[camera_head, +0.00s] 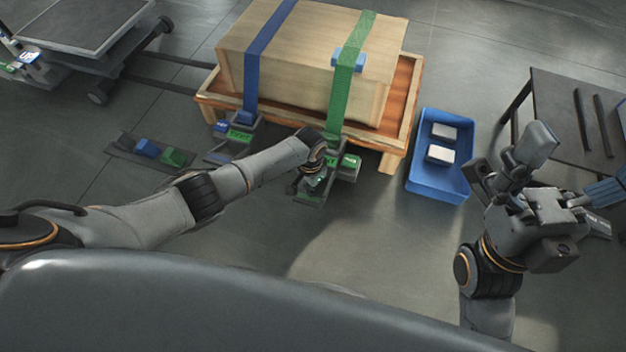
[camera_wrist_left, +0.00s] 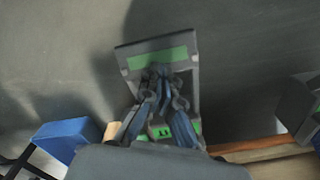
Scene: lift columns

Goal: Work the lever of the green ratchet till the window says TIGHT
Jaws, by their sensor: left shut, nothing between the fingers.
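The green ratchet (camera_head: 349,172) sits at the front edge of the wooden pallet, at the lower end of the green strap (camera_head: 345,92). Its lever (camera_head: 306,199) points out toward me, and its green-striped plate also shows in the left wrist view (camera_wrist_left: 180,62). My left gripper (camera_head: 316,183) is shut and empty, with its fingertips at the lever plate (camera_wrist_left: 158,72); I cannot tell whether they touch. A small green window shows on the ratchet, partly behind the fingers in the wrist view; its word is too small to read surely. My right gripper (camera_head: 508,172) is raised at the right, apart from everything.
A wooden crate (camera_head: 285,75) stands on the pallet (camera_head: 398,120), with a blue strap (camera_head: 264,42) and blue ratchet at left. A blue tray (camera_head: 437,190) holds white blocks. A dark mat (camera_head: 122,146), a cart (camera_head: 80,25) and a dark table (camera_head: 565,100) stand around. Front floor is clear.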

